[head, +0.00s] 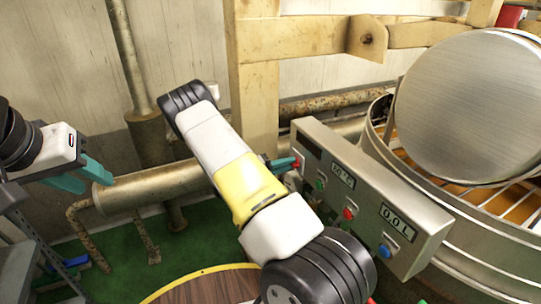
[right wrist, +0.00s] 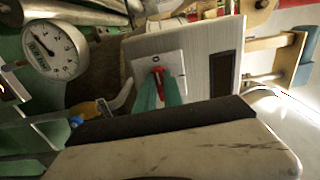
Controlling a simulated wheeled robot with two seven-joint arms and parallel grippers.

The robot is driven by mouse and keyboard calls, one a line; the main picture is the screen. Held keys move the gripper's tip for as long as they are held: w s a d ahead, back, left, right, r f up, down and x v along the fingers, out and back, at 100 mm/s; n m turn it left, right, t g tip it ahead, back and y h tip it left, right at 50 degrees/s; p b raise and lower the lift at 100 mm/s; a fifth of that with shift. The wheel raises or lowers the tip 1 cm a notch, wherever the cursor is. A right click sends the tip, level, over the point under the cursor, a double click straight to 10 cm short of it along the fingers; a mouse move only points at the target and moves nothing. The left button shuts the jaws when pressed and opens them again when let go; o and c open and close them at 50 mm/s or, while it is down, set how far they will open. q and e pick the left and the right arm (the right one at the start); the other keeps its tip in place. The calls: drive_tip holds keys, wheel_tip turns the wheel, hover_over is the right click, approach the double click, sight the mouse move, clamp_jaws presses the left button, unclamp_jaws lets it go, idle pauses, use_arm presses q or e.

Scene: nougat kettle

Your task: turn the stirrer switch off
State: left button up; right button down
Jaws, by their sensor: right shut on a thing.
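The stirrer switch is a small red lever (right wrist: 158,76) on a white square plate (right wrist: 176,60) at the left end of the grey control box (head: 425,222). My right gripper (head: 285,163) reaches the box's left end in the head view, and its teal fingers (right wrist: 160,92) are shut on the red lever in the right wrist view. A dark mark shows on the plate above the lever. The lever is mostly hidden by the fingers, so its exact setting is hard to tell. My left gripper (head: 82,177) is open and empty, far left of the box.
The box front has a green button (head: 320,184), a red button (head: 348,213), a blue button (head: 385,250) and two displays. The metal kettle (head: 465,245) with its round lid (head: 465,105) stands right. A wooden post (head: 258,110) and pipes stand behind. A dial gauge (right wrist: 50,48) shows in the wrist view.

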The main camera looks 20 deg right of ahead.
drive_tip(key=shift+f, duration=0.1)
drive_tip(key=c, duration=1.5)
unclamp_jaws()
drive_tip(key=shift+o, duration=0.2)
drive_tip(key=shift+a, duration=0.1)
drive_tip(key=a, duration=0.7)
drive_tip(key=shift+s+a, duration=0.3)
drive_tip(key=shift+a, duration=0.05)
